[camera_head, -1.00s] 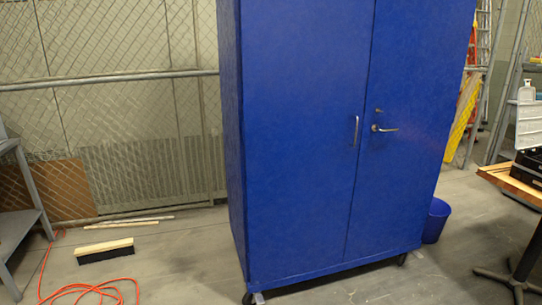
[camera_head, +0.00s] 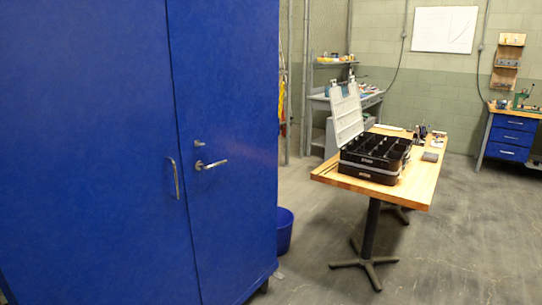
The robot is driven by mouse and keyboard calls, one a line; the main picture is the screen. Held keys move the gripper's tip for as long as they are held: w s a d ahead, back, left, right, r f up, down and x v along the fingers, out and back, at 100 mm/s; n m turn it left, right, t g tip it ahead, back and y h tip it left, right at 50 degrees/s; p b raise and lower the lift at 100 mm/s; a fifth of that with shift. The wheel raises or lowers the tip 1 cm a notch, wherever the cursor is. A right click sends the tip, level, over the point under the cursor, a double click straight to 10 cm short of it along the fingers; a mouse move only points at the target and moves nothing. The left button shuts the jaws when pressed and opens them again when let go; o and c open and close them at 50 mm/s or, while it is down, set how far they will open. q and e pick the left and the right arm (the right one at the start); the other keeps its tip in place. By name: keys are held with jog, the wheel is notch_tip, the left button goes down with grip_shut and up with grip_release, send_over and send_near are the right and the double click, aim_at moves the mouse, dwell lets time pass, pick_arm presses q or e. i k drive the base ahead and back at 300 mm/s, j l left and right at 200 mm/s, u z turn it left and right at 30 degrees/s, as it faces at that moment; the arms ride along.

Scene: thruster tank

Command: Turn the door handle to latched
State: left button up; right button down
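A tall blue two-door cabinet (camera_head: 90,120) fills the left of the head view, and both its doors look shut. A silver lever door handle (camera_head: 212,164) sits on the right door and points to the right, close to horizontal. A small lock knob (camera_head: 199,143) is just above it. A vertical silver pull (camera_head: 174,178) is on the left door beside the seam. Neither of my grippers shows in the view, and nothing touches the handle.
A wooden-topped table (camera_head: 426,182) with a black open organizer case (camera_head: 370,172) stands to the right of the cabinet. A blue bucket (camera_head: 284,232) is beside the cabinet's right side. Floor (camera_head: 320,225) is clear between cabinet and table. A workbench (camera_head: 512,130) stands at far right.

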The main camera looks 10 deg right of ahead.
aim_at(206, 167)
jog(key=i+l+z, duration=0.15)
jog(key=i+z, duration=0.2)
jog(key=i, duration=0.2)
jog(key=i+z, duration=0.3)
jog(key=i, duration=0.2)
